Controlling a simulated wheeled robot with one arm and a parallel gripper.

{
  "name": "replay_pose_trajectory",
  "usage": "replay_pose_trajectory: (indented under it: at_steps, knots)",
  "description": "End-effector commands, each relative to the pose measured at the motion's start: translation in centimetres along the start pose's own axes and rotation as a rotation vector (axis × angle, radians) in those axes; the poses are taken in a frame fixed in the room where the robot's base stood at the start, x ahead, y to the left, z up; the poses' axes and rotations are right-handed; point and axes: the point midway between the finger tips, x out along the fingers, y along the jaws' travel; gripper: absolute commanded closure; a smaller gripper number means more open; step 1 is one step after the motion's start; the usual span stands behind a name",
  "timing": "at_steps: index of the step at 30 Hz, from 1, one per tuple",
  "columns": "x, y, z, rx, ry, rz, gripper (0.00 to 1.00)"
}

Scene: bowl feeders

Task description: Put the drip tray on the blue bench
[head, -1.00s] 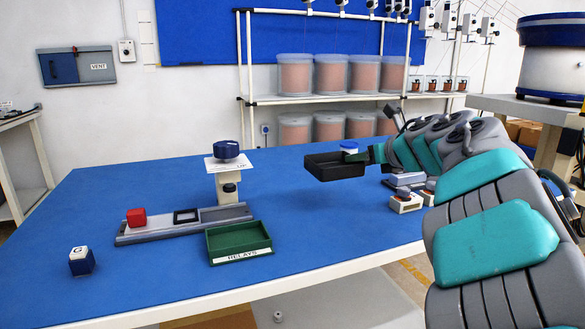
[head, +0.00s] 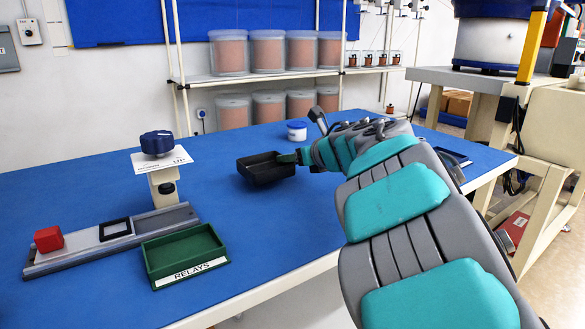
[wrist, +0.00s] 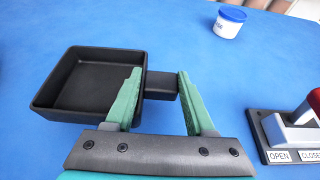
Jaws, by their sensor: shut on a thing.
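The drip tray is a black, shallow square tray (head: 262,172) with a short handle, level and empty. My gripper (head: 290,158) is shut on its handle. In the wrist view the tray (wrist: 95,85) extends left of my green fingers (wrist: 160,82), with the handle between them. The blue bench (head: 330,215) lies right beneath the tray. The tray is very low over the bench or on it; I cannot tell whether it touches.
A white tub with a blue lid (head: 297,131) stands behind the tray. A green RELAYS tray (head: 185,255) and a rail fixture with a red block (head: 48,239) are at left. An OPEN/CLOSED switch box (wrist: 290,135) is right of my gripper. Bench around the tray is clear.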

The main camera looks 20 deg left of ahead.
Motion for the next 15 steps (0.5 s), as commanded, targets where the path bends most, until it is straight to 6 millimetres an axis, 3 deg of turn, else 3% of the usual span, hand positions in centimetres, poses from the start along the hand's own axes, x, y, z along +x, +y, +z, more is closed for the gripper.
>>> replay_pose_trajectory:
  at_steps: [4,15]
  knots:
    - [0.8,0.0,-2.0,0.004,0.001,0.000,1.00]
    - [1.0,-0.1,-2.4,0.001,0.000,-0.002,1.00]
